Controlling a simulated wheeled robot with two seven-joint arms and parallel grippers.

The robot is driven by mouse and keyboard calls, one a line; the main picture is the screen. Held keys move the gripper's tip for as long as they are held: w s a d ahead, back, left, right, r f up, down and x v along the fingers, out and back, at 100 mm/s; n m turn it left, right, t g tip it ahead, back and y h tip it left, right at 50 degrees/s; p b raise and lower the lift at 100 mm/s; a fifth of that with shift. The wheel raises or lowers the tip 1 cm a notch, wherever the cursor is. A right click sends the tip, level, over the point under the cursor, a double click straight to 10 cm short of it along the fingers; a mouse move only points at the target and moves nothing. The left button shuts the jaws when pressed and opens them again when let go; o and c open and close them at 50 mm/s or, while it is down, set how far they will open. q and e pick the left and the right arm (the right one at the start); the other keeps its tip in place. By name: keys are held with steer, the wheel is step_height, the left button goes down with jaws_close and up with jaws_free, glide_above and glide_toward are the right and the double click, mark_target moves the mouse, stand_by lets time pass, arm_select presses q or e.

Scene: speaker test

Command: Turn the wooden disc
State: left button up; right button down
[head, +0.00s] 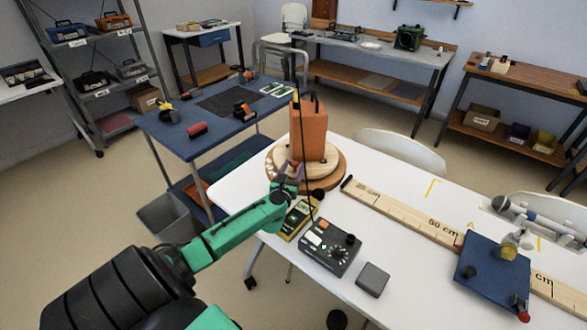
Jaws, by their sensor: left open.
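The round wooden disc (335,172) lies near the far left corner of the white table. An orange box (309,130), which looks like the speaker, stands on it with a dark cable hanging down its front. My left arm reaches in from the lower left. Its gripper (292,171) is open at the near left side of the disc, close to the rim and in front of part of it. I cannot tell whether the fingers touch the disc.
A yellow meter (300,217), a dark control box (330,247) and a small grey box (373,279) lie near the disc. A long wooden ruler (400,215) runs right to a blue board (490,270) with a stand. A blue workbench (165,140) stands behind left.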

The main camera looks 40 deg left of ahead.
arm_select(q)
jaws_close()
stand_by(1.4)
